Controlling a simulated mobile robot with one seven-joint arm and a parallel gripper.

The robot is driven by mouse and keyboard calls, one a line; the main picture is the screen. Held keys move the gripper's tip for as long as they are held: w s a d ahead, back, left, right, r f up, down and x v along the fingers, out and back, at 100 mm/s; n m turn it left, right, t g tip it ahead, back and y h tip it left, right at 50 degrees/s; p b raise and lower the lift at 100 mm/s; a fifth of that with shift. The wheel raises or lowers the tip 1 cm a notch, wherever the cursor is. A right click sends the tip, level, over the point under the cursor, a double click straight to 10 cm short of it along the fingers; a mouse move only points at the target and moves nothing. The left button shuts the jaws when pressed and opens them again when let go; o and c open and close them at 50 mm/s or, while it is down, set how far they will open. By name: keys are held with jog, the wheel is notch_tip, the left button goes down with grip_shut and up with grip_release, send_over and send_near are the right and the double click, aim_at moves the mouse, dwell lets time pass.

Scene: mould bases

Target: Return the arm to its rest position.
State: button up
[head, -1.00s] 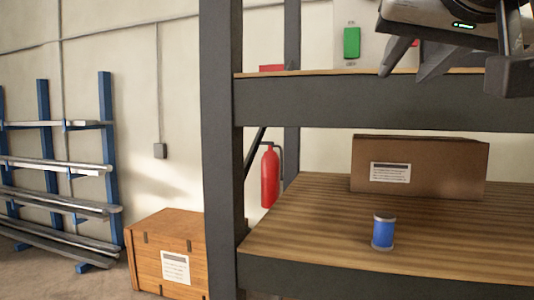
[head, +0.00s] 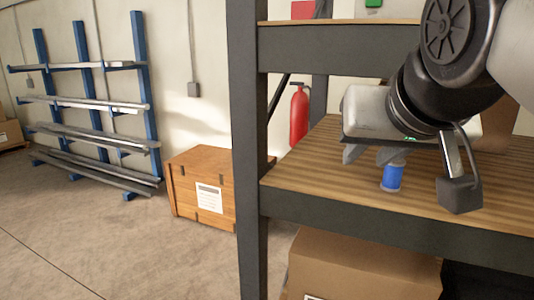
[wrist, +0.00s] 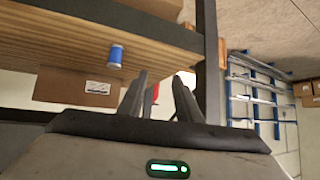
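My gripper (head: 368,157) is in front of the shelf in the head view, low over the wooden board. In the wrist view, its two fingers (wrist: 160,76) stand apart with nothing between them, so it is open and empty. A blue can with pale rims (head: 393,178) stands upright on the board, just right of and below the fingers in the head view, apart from them as far as I can see. The can also shows in the wrist view (wrist: 116,56), left of the fingers. My arm covers the right part of the shelf.
The dark shelf post (head: 248,150) stands left of my gripper. A cardboard box (head: 497,122) on the board is mostly hidden behind my arm. A wooden crate (head: 190,185), a red extinguisher (head: 299,115) and a blue rack (head: 84,75) are further left. The floor at left is clear.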

jog(key=shift+s+a+f, duration=0.15)
jog(key=shift+f, duration=0.25)
jog(key=shift+s+a+f, duration=0.1)
jog(key=shift+s+f, duration=0.05)
jog(key=shift+f, duration=0.25)
jog(key=s+a+f+n+g+p, duration=0.1)
jog(key=s+f+g+p, duration=0.1)
jog(key=f, duration=0.5)
jog(key=s+a+f+n+g+y+p, duration=0.1)
jog(key=s+f+g+p, duration=0.1)
jog(key=s+f, duration=0.2)
notch_tip(320, 180, down, 4)
jog(key=shift+s+a+r+g, duration=0.1)
jog(key=shift+s+a+g, duration=0.25)
jog(key=shift+a+g, duration=0.05)
